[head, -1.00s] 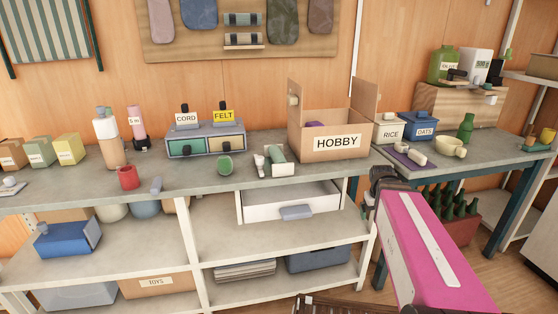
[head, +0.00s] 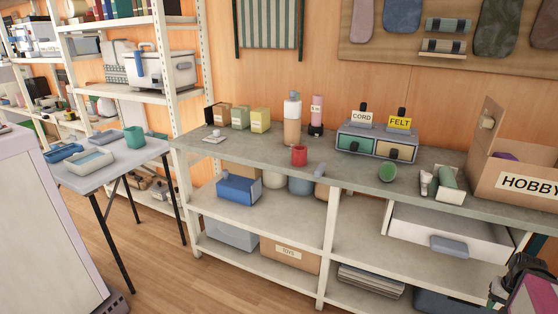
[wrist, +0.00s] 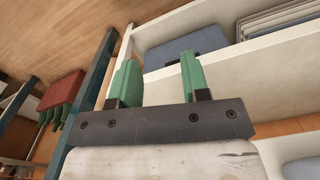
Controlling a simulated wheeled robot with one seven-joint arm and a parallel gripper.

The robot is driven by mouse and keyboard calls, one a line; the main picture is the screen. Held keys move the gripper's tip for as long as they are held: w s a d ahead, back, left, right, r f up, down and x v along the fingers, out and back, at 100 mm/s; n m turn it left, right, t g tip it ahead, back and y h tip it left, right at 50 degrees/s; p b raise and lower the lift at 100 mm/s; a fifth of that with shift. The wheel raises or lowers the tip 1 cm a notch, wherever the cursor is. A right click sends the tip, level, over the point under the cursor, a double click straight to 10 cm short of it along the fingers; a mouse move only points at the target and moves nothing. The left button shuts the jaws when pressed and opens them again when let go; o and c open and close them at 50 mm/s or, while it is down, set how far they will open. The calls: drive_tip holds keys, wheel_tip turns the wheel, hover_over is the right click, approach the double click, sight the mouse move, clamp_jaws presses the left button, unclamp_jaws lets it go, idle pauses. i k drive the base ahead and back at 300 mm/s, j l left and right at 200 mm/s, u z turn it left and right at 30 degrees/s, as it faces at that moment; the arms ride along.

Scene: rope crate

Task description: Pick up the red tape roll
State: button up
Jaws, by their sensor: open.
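A small red cylinder (head: 299,156), which looks like the red tape roll, stands upright on the grey workbench (head: 240,150), near its front edge in the head view. Its finer detail is too small to tell. My gripper shows in the wrist view (wrist: 158,70) with its two green fingers apart and nothing between them. It is away from the red cylinder, which the wrist view does not show. In the head view only part of my arm shows at the bottom right corner, and the fingers cannot be made out.
A green round piece (head: 387,173), a CORD and FELT drawer unit (head: 376,145) and the HOBBY box (head: 520,183) stand to the right. An open white drawer (head: 450,232) juts out below. A folding table (head: 105,165) stands left. Floor (head: 180,255) between is clear.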

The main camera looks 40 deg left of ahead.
sight(299, 152)
drive_tip(key=j+u, duration=0.1)
drive_tip(key=u, duration=0.4)
drive_tip(key=i+u, duration=0.15)
drive_tip(key=u, duration=0.35)
drive_tip(key=i+u, duration=0.1)
drive_tip(key=u, duration=0.4)
drive_tip(key=i+u, duration=0.1)
drive_tip(key=u, duration=0.4)
drive_tip(key=j+z, duration=0.35)
drive_tip(key=j, duration=0.3)
